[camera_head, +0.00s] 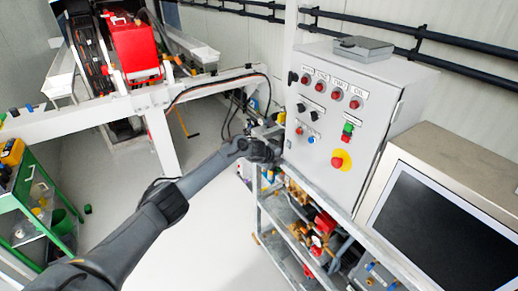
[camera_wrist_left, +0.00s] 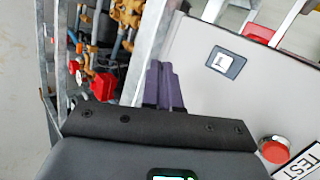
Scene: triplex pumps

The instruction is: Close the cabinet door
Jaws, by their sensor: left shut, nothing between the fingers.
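The cabinet is a grey control box whose front door (camera_head: 318,119) carries red, black, blue and green buttons and a red knob on a yellow disc. In the head view the door looks flush or nearly flush with the box; I cannot tell whether a narrow gap remains. My left gripper (camera_head: 277,137) is at the door's left edge. In the left wrist view its purple-grey fingers (camera_wrist_left: 164,86) are together and empty, beside the edge of the grey door (camera_wrist_left: 246,90), which shows a black latch (camera_wrist_left: 225,62). Contact is unclear. My right gripper is out of view.
A metal shelf (camera_head: 272,213) with red and orange parts stands below the cabinet. A monitor (camera_head: 425,225) is at the right. A grey box (camera_head: 363,48) lies on the cabinet top. A green cart (camera_head: 30,200) stands at the left. The floor (camera_head: 205,235) between is clear.

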